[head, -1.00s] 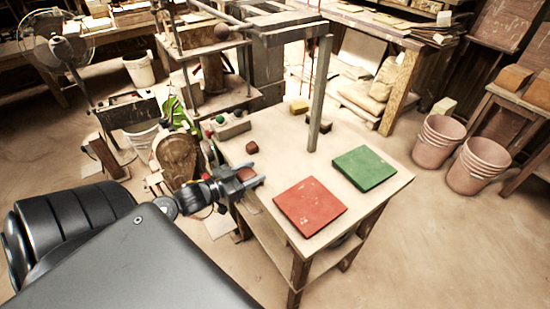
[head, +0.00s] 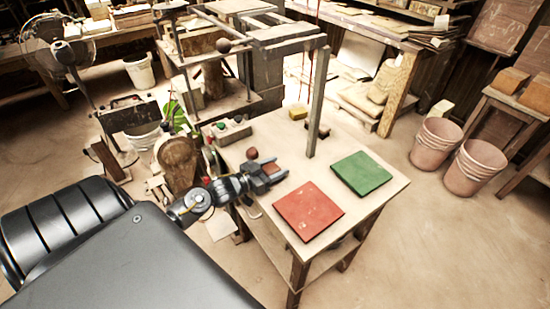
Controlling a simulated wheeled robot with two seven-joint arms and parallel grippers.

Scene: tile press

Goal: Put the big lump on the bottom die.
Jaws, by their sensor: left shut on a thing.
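My left gripper (head: 279,171) is shut on a reddish-brown lump (head: 269,168), largely hidden between its fingers. It is over the left part of the wooden table. Another small brown-red lump (head: 252,154) sits on the table just behind the gripper. I cannot tell from its visible part how the held lump compares in size. I cannot clearly pick out the bottom die; the press frame (head: 317,100) stands at the back of the table. My right gripper is not in view.
A red square slab (head: 308,211) and a green one (head: 361,173) lie on the table (head: 345,226). Pink buckets (head: 436,143) stand on the floor at right.

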